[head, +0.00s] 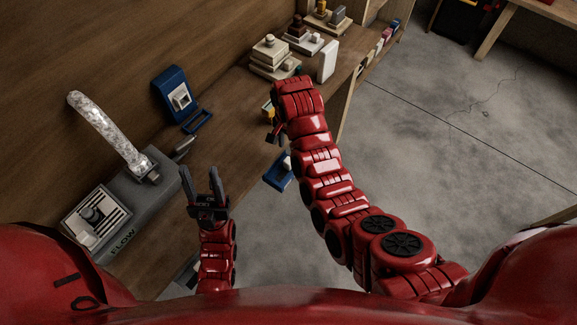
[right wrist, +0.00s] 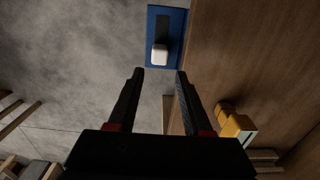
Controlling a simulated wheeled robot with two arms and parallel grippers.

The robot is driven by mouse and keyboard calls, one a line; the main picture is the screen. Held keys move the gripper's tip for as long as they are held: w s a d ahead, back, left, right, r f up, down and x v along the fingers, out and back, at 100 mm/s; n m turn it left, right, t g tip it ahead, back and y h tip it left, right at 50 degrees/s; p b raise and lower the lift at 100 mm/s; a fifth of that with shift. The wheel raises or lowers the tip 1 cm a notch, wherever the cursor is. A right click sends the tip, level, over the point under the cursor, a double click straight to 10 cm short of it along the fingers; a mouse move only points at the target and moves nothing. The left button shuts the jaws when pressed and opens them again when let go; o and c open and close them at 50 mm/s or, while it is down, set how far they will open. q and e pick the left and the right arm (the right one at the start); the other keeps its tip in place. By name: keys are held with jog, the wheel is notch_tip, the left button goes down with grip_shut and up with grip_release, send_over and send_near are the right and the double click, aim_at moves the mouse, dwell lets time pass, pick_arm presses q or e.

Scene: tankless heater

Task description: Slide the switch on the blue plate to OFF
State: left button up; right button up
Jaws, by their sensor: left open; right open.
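A blue plate (right wrist: 177,42) with a dark slot is ahead of my right gripper in the right wrist view. A white switch knob (right wrist: 160,54) sits at the slot's end nearer my fingers. The plate also shows in the head view (head: 274,177), on the front of the counter, partly hidden by my right arm. My right gripper (right wrist: 160,75) is open and empty, its fingertips apart from the knob, one to each side. No OFF marking is readable. My left gripper (head: 202,178) is open and empty above the counter's near left part.
A second blue panel (head: 170,82) with a white square stands at the wall. A grey heater box (head: 145,190) with a silver pipe (head: 105,128) is at left. Stacked blocks (head: 270,57) stand on the far counter. An orange object (right wrist: 230,122) is right of my right gripper. Floor (head: 450,150) is open at right.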

aim_at(288, 160)
notch_tip(288, 160, down, 9)
jog(key=shift+r+p, duration=0.2)
jog(key=shift+p, duration=1)
jog(key=shift+f, duration=0.75)
jog(key=shift+f, duration=0.1)
jog(key=shift+c, duration=0.3)
grip_shut()
